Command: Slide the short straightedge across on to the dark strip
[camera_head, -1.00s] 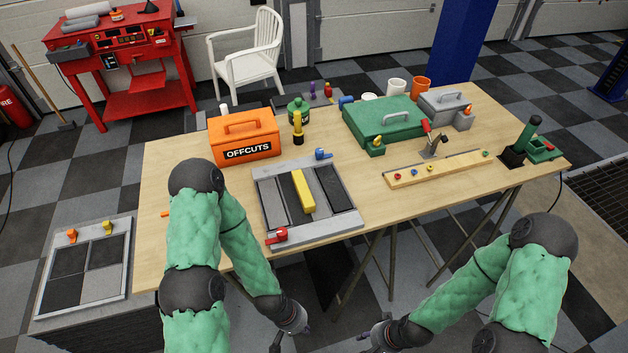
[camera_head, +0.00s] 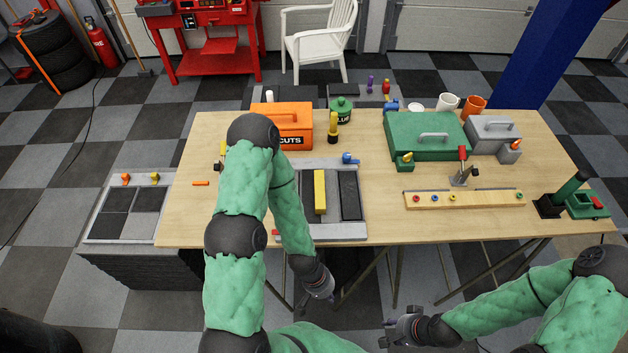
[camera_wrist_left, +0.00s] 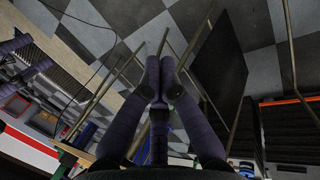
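A yellow bar (camera_head: 320,192), which I take as the short straightedge, lies lengthwise on a grey framed plate (camera_head: 345,231) near the front of the workbench. A dark strip (camera_head: 349,195) is in the plate just right of the bar. The plate's left side is hidden behind my left arm. My left gripper (camera_wrist_left: 159,85) has its fingers together in the left wrist view, with nothing between them. In the head view it hangs low in front of the bench, apart from the bar. My right gripper (camera_head: 388,331) is also low in front of the bench; its fingers are too small to read.
An orange box (camera_head: 295,118) stands behind the plate, with a blue knob (camera_head: 348,158) at the plate's back edge. A wooden rail (camera_head: 480,200) and a green case (camera_head: 425,135) are to the right. Bench top (camera_head: 383,215) is bare right of the plate.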

